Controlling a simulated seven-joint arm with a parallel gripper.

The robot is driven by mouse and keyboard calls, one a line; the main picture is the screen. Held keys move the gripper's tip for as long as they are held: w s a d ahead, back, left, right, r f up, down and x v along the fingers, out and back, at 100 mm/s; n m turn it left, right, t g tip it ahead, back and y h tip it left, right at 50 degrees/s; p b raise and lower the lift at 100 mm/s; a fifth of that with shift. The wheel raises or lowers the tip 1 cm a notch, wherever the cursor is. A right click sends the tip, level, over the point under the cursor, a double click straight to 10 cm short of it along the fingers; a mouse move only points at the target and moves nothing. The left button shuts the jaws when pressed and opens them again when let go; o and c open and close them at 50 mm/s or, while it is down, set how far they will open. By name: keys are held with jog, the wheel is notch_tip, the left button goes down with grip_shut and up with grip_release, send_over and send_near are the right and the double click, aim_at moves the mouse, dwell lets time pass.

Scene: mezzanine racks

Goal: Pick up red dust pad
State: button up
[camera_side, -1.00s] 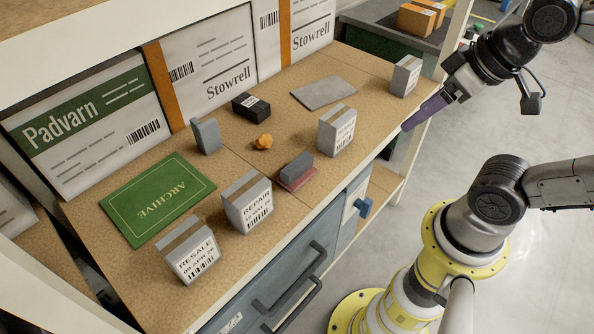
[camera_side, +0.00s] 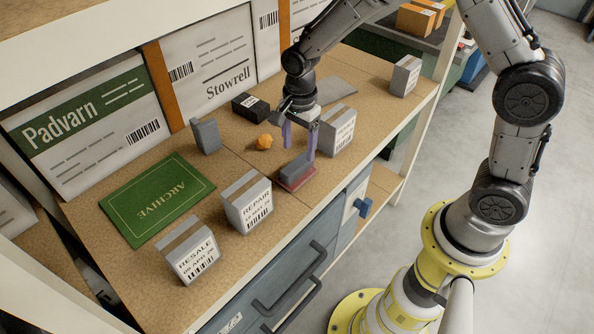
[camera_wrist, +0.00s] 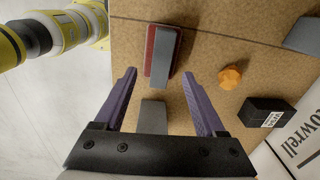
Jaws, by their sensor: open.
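The red dust pad (camera_side: 294,181) lies on the brown worktop near its front edge, with a grey block-shaped top on its red base. In the wrist view the pad (camera_wrist: 150,52) shows upright in the picture, just ahead of the fingertips. My gripper (camera_side: 299,152) points down above the worktop, close over the pad, with its purple fingers apart. In the side view one finger partly overlaps the pad's right end. In the wrist view my gripper (camera_wrist: 159,74) is open, with nothing held between the fingers.
A labelled grey box (camera_side: 339,133) stands close to the right of my gripper. An orange lump (camera_side: 264,142), black box (camera_side: 250,106) and small grey block (camera_side: 206,136) lie behind. The REPAIR box (camera_side: 248,203) stands left of the pad. A green ARCHIVE mat (camera_side: 157,199) lies farther left.

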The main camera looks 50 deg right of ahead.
aim_at(297, 163)
jog(key=shift+w+a+f+m, duration=0.15)
jog(key=shift+f+m, duration=0.15)
jog(key=shift+f, duration=2.95)
grip_shut()
